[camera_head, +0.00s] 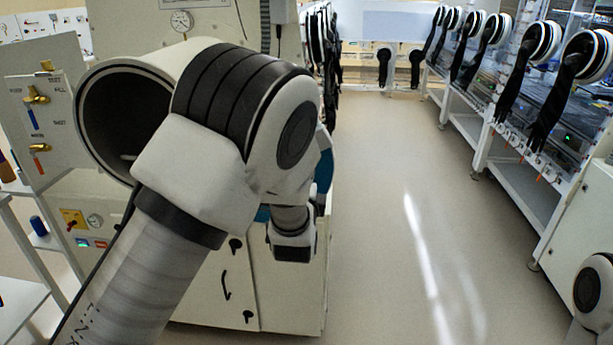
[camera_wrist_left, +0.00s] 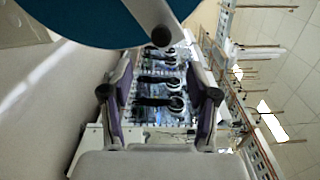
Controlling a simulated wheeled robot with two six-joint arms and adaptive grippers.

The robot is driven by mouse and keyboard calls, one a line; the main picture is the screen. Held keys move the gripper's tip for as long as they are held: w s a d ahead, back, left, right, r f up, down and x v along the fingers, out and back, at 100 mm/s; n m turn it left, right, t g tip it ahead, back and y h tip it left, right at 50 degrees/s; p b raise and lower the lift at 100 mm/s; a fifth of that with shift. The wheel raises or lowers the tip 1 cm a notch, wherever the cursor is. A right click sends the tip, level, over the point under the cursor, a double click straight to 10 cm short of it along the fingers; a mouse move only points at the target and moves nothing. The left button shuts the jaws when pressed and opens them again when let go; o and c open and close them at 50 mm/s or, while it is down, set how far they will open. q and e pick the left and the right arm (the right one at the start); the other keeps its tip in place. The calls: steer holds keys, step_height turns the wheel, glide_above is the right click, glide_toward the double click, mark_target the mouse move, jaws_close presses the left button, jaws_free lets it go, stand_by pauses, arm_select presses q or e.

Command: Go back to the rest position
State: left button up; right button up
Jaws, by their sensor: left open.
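My left arm fills the left middle of the head view, bent, with its wrist link at the lower middle; the fingers of its gripper are hidden there. In the left wrist view my left gripper (camera_wrist_left: 160,95) is open, its two fingers wide apart with nothing between them. A blue round door (camera_wrist_left: 110,18) with a pale bar across it fills the top of that view, close to the gripper. A sliver of this blue disc (camera_head: 325,172) shows behind my arm in the head view. Only a joint of my right arm shows at the lower right edge; its gripper is out of view.
An open round chamber (camera_head: 125,112) on a cream cabinet (camera_head: 290,300) stands right behind my left arm. A valve panel (camera_head: 38,115) and shelf frame are at the left. Gloveboxes with black gloves (camera_head: 553,100) line the right. The aisle floor (camera_head: 400,190) between is clear.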

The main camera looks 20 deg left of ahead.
arm_select(q)
steer(key=s+a+f+n+g, duration=0.1)
steer(key=s+a+f+g, duration=0.3)
steer(key=f, duration=0.6)
steer(key=s+f+g+h, duration=0.1)
steer(key=s+f, duration=0.4)
steer(key=f, duration=0.5)
steer(key=s+a+f+n+g, duration=0.1)
steer(key=s+a+f+g, duration=0.15)
steer(key=s+f, duration=0.45)
steer(key=s+d+f+n+g+h, duration=0.1)
steer(key=s+f+n+g, duration=0.2)
steer(key=s, duration=0.6)
steer(key=s+d+f+n+g+h, duration=0.1)
steer(key=s+f+n+g, duration=0.2)
steer(key=s+f+n, duration=0.2)
steer(key=s+d+f+n+g+h, duration=0.1)
steer(key=s+f+n+g, duration=0.3)
steer(key=s, duration=0.8)
steer(key=n, duration=0.2)
steer(key=shift+s+d+f+n+h, duration=0.15)
steer(key=shift+s+d+n+h, duration=0.15)
steer(key=shift+s+d+n, duration=0.1)
steer(key=shift+a, duration=0.1)
steer(key=shift+c, duration=0.3)
